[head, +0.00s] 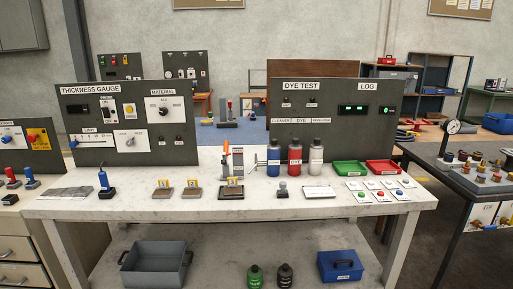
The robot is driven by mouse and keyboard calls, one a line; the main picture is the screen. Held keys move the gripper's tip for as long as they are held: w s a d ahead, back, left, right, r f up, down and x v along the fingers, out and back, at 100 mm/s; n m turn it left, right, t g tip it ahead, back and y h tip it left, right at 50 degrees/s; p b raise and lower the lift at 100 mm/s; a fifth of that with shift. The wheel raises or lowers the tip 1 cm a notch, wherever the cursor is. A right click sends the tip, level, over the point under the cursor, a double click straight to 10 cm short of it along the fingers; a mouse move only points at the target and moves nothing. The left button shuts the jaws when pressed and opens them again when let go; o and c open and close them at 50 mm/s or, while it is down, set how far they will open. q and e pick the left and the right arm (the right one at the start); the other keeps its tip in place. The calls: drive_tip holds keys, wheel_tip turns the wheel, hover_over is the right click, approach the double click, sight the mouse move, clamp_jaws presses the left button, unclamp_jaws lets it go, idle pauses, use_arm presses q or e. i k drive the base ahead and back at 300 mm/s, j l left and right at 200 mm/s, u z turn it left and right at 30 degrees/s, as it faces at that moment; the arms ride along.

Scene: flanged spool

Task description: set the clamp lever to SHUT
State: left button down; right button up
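A small white plate (238,152) stands just right of the lever. Any marking of the lever's positions is too small to read, so I cannot tell its setting by label. A flanged spool cannot be made out clearly. Neither of my grippers is in view.
The light bench (150,206) holds two tagged blocks, a blue hand tool (104,184) at left, and bottles (295,157) right of the fixture. Green and red trays (350,168) sit further right. Panels (127,122) stand behind. The bench front near the fixture is clear.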

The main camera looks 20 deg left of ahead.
sight(225, 157)
drive_tip(key=j+z, duration=0.2)
drive_tip(key=j, duration=0.45)
drive_tip(key=j+z, duration=0.15)
drive_tip(key=j, duration=0.5)
drive_tip(key=k+j+z, duration=0.2)
drive_tip(key=j, duration=0.4)
drive_tip(key=j+z, duration=0.2)
drive_tip(key=j, duration=0.45)
